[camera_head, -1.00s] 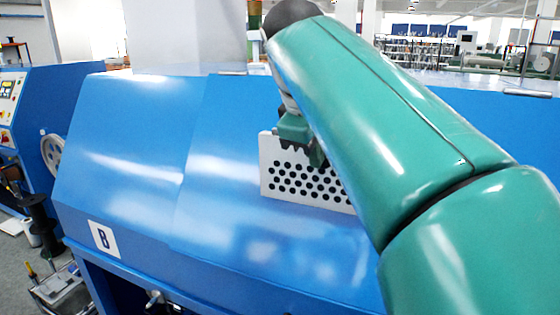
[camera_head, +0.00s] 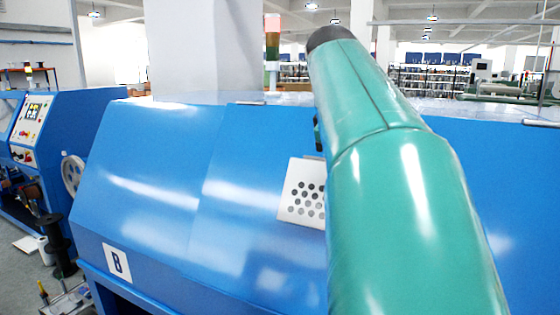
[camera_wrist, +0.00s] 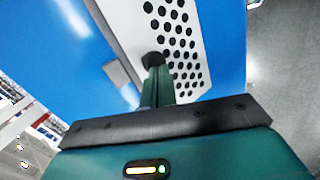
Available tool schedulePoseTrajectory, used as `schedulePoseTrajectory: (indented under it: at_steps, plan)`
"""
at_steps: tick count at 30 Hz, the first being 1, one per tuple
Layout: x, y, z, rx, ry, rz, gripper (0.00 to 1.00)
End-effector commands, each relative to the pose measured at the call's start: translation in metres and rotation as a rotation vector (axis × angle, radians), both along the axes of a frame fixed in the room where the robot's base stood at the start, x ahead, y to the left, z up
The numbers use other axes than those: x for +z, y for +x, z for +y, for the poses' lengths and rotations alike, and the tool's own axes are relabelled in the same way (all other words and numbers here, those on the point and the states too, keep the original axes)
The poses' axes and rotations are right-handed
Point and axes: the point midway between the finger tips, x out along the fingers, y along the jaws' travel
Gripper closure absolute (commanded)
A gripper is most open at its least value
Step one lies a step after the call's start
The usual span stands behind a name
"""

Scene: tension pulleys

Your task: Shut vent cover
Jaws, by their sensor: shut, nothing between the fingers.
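The vent cover (camera_head: 300,196) is a pale plate with rows of round holes on the sloped blue front of the machine. In the head view its right part is hidden behind my arm. In the wrist view the cover (camera_wrist: 215,30) fills the upper middle, with dark holes. My gripper (camera_wrist: 153,64) is shut and empty, its fingertips over the cover's holed face. I cannot tell whether they touch it. In the head view my arm hides nearly all of the gripper. Whether the cover lies flush with the panel is unclear.
A small grey tab (camera_wrist: 122,82) shows beside the cover in the wrist view. Another blue machine with a control panel (camera_head: 33,115) stands at far left.

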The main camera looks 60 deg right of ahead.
Motion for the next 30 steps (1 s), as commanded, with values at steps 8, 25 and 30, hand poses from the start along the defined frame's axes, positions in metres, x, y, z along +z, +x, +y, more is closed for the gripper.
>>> schedulePoseTrajectory:
  at_steps: [8, 25, 30]
  plan:
    - [0.0, 0.003, -0.015, 0.0, -0.002, 0.001, 1.0]
    - [-0.004, 0.003, -0.022, -0.005, 0.002, 0.008, 1.0]
    - [-0.004, 0.002, -0.022, -0.006, 0.001, 0.008, 1.0]
